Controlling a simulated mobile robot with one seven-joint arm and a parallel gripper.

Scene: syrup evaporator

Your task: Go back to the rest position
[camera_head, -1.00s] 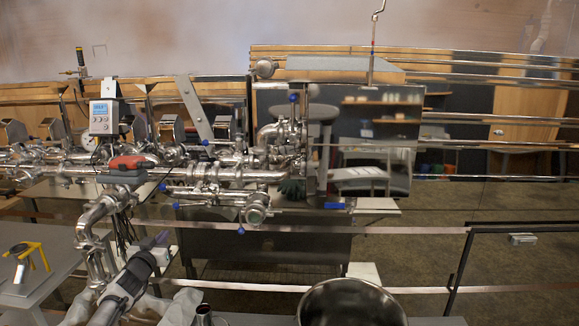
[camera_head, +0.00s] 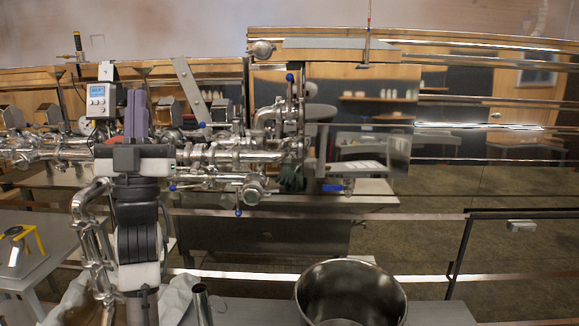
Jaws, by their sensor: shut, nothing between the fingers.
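My gripper (camera_head: 136,112) stands upright at the left of the view, in front of the steel pipework. Its two purple-grey fingers point up and are together, with nothing between them. The dark wrist and white-and-black arm links (camera_head: 137,230) run straight down to the bottom edge. The gripper body hides part of the pipes behind it. The fingertips appear just right of the grey display box (camera_head: 100,99). I cannot tell how far apart they are in depth.
Steel pipes with blue-handled valves (camera_head: 230,157) run across the left and middle. An open steel pot (camera_head: 350,286) stands at the bottom centre, with a short steel tube (camera_head: 200,302) to its left. A yellow-legged stand (camera_head: 22,243) is at far left. Open floor shows at right.

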